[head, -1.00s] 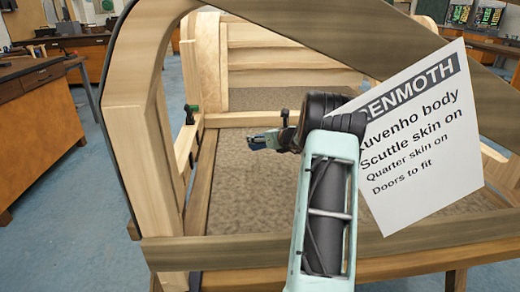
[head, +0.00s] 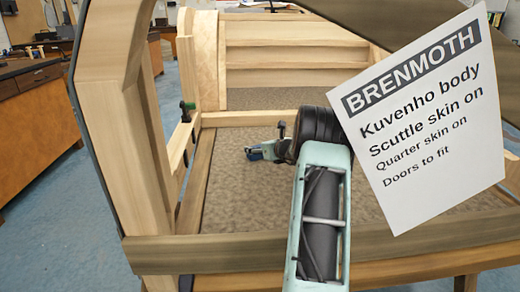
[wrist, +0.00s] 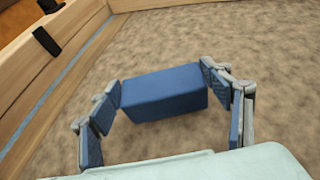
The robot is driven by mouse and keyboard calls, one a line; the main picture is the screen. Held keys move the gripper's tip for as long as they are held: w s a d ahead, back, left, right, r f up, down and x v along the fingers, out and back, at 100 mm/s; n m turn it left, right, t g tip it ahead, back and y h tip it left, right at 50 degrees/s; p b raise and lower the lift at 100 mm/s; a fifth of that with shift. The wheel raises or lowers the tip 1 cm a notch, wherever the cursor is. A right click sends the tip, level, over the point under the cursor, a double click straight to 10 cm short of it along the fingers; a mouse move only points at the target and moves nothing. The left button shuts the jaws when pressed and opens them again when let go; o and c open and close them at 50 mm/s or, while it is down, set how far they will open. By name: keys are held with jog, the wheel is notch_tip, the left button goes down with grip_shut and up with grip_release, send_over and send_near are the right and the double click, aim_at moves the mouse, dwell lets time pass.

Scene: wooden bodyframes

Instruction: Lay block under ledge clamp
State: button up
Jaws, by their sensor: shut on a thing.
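A dark blue block (wrist: 165,95) sits between the two padded fingers of my gripper (wrist: 160,84) in the wrist view, with the fingers shut on its ends. In the head view my gripper (head: 259,152) hangs inside the wooden frame, above the brown floor panel; the block is too small there to tell from the blue finger pads. A green and black clamp (head: 187,112) stands on the ledge (head: 181,143) at the left side of the frame. Black clamp parts (wrist: 46,41) show on the left wall in the wrist view. The gripper is right of the clamp, apart from it.
A wooden post (head: 105,150) and a front rail (head: 200,249) bound the frame on the left and near side. A white sign (head: 425,130) covers much of the right. The brown floor panel (head: 240,195) is clear around the gripper.

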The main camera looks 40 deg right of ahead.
jog(key=shift+f, duration=0.15)
jog(key=o, duration=1.2)
